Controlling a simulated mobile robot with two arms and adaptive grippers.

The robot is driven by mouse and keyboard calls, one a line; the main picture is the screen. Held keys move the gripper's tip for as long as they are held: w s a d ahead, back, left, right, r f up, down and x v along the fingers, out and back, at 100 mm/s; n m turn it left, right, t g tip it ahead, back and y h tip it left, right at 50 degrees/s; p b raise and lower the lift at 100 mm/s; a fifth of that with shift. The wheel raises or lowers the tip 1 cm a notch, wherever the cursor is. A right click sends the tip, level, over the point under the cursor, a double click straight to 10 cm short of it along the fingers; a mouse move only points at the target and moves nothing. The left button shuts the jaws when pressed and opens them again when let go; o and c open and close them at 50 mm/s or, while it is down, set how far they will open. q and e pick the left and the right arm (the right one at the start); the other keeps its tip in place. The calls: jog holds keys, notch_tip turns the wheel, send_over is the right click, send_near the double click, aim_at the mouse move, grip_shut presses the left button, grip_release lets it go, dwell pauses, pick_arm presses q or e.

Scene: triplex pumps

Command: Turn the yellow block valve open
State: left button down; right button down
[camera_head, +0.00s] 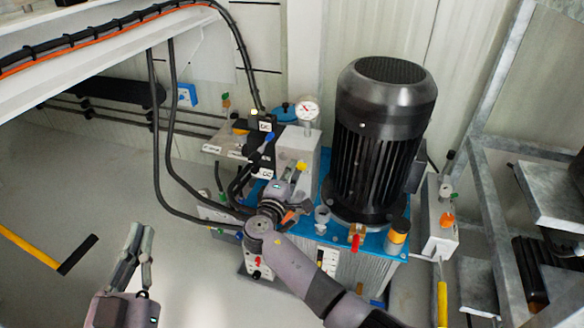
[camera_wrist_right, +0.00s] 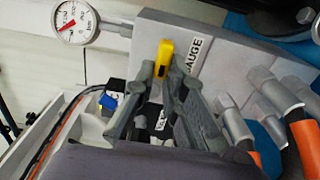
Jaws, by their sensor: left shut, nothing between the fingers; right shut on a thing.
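The yellow block valve handle (camera_head: 301,166) is on the grey block of the pump unit, left of the big black motor. In the right wrist view the yellow handle (camera_wrist_right: 165,50) stands upright beside a label reading "GAUGE". My right gripper (camera_wrist_right: 168,75) is shut on the lower part of the handle, which its fingertips hide. In the head view my right gripper (camera_head: 293,178) reaches the block from the front, and its arm hides part of the unit. My left gripper (camera_head: 138,245) is shut and empty, low at the left above the floor, away from the valve.
A pressure gauge (camera_head: 307,110) is behind the valve, also in the wrist view (camera_wrist_right: 75,22). The black motor (camera_head: 382,140) stands close on the right. Black hoses (camera_head: 165,150) hang at the left. Orange-ended fittings (camera_wrist_right: 300,140) are near my right gripper.

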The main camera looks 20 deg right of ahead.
jog(key=shift+a+f, duration=0.1)
dwell(0.4)
jog(key=c, duration=1.6)
grip_release()
jog(key=shift+c, duration=0.2)
jog(key=v, duration=1.2)
